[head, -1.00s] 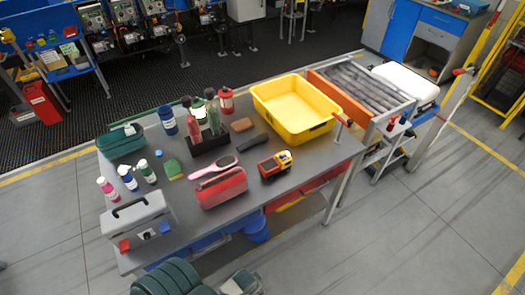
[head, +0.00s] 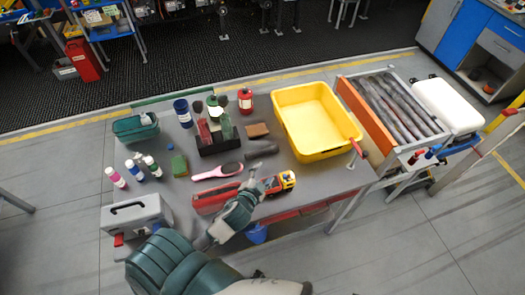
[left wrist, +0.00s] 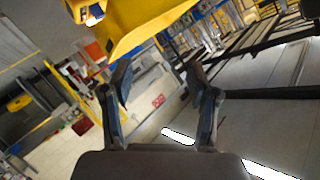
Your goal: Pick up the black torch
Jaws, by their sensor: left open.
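The black torch (head: 262,149) lies on the grey table, in front of the yellow tray's left side and behind the pink hairbrush (head: 218,171). It is small and dark in the head view. My left gripper (head: 262,177) is open and empty over the table, on the near side of the torch and beside the toy truck (head: 281,183). In the left wrist view its two fingers (left wrist: 157,75) stand apart with nothing between them. I cannot make out the torch in that view. My right gripper is out of view.
The yellow tray (head: 318,149) stands right of the torch, before the rollers (head: 394,107). A black holder (head: 219,147) with bottles and brushes stands to the left. A brown block (head: 257,130) lies behind. My left arm partly covers a red case (head: 207,201).

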